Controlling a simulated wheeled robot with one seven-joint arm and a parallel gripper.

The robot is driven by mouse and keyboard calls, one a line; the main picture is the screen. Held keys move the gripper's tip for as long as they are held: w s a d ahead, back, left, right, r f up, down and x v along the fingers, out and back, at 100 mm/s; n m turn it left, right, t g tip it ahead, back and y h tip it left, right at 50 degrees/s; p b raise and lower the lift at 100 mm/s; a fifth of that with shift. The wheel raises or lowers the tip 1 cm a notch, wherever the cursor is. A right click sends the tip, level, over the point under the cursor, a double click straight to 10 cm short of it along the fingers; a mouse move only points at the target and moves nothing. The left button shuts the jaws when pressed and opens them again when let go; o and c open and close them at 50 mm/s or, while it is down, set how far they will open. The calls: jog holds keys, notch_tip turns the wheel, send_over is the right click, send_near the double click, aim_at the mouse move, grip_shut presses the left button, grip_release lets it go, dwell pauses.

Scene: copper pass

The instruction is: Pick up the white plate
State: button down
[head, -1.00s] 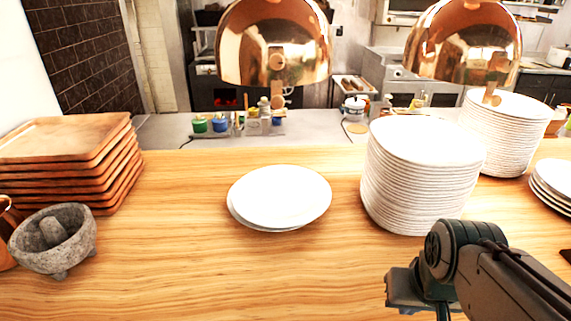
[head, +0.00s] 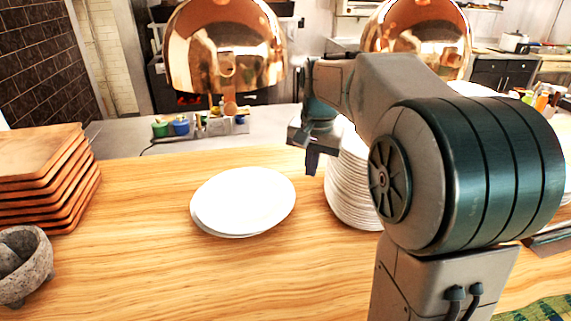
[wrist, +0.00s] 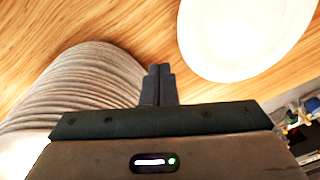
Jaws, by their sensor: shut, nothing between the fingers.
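A white plate (head: 243,200) lies on the wooden counter, left of a tall stack of plates; a second rim shows just under it, so at least two plates seem to lie there. It also shows in the wrist view (wrist: 240,35) at the upper right. My gripper (head: 311,168) is shut and empty, to the right of the white plate and in front of the stack, above the counter. In the wrist view its fingers (wrist: 158,75) are together, between the plate and the stack, touching neither as far as I can see.
The tall plate stack (head: 350,190) is partly hidden behind my arm. Wooden trays (head: 45,180) and a stone mortar (head: 22,265) stand at the left. Copper lamps (head: 226,50) hang over the back. The counter (head: 150,270) in front of the plate is clear.

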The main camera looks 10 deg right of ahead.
jog(key=w+d+f+m+g+p, duration=0.15)
jog(key=w+m, duration=0.35)
jog(key=w, duration=1)
jog(key=f, duration=0.7)
jog(key=f+p, duration=0.1)
jog(key=f, duration=0.2)
jog(key=shift+w+d+f, duration=0.15)
jog(key=shift+d+f, duration=0.05)
jog(key=shift+d, duration=0.1)
jog(key=shift+s+a+p, duration=0.5)
jog(key=shift+s+a, duration=0.4)
jog(key=shift+a, duration=0.3)
jog(key=shift+s+a+f, duration=0.2)
jog(key=shift+s+a, duration=0.1)
jog(key=shift+a, duration=0.1)
